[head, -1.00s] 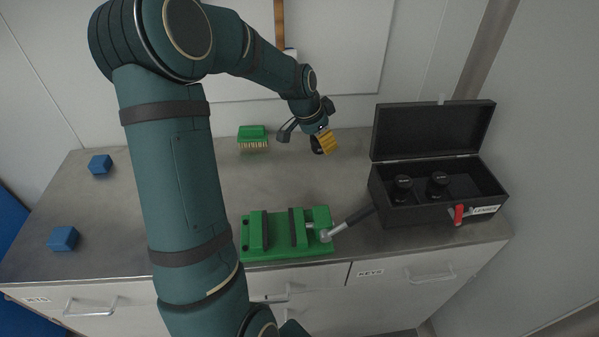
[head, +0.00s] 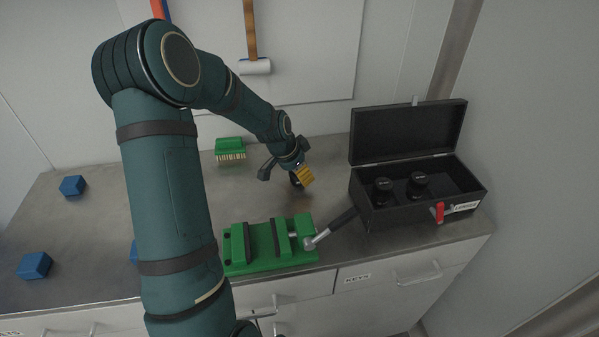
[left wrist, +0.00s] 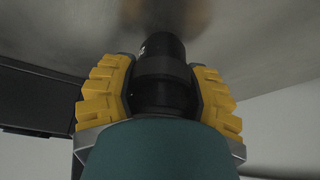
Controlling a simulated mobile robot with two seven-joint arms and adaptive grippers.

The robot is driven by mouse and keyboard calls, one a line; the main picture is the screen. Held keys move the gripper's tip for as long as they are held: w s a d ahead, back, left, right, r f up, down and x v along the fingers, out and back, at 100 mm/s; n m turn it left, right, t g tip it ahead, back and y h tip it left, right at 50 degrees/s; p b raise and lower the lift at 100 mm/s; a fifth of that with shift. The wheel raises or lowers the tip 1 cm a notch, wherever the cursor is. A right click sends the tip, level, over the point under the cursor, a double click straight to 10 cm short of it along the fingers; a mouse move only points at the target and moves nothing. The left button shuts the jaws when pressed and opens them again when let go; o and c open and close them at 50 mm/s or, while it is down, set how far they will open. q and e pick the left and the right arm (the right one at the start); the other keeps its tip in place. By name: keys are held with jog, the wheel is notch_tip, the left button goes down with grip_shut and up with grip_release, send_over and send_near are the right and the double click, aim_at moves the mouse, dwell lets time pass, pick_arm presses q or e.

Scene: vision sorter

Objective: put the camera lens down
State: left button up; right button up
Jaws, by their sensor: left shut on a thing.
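My left gripper (head: 300,178) is above the back middle of the steel worktop, between the green brush and the lens case. In the left wrist view, its yellow fingers (left wrist: 160,95) are closed on both sides of a black camera lens (left wrist: 162,65). In the head view, the lens (head: 295,180) is mostly hidden behind the fingers. The lens end is close to the grey worktop surface; I cannot tell whether it touches. My right gripper is in neither view.
An open black case (head: 366,215) with two lenses stands at the right. A green vise (head: 262,262) with a long handle sits at the front edge. A green brush (head: 230,148) is behind. Blue blocks (head: 73,186) lie at the left. The worktop between brush and vise is clear.

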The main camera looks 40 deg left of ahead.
pick_arm(q)
jog(key=shift+f, duration=0.2)
jog(key=o, duration=1.3)
jog(key=shift+r, duration=0.1)
jog(key=shift+r, duration=0.15)
jog(key=p+v, duration=0.1)
jog(key=v, duration=1.1)
jog(key=shift+p, duration=0.4)
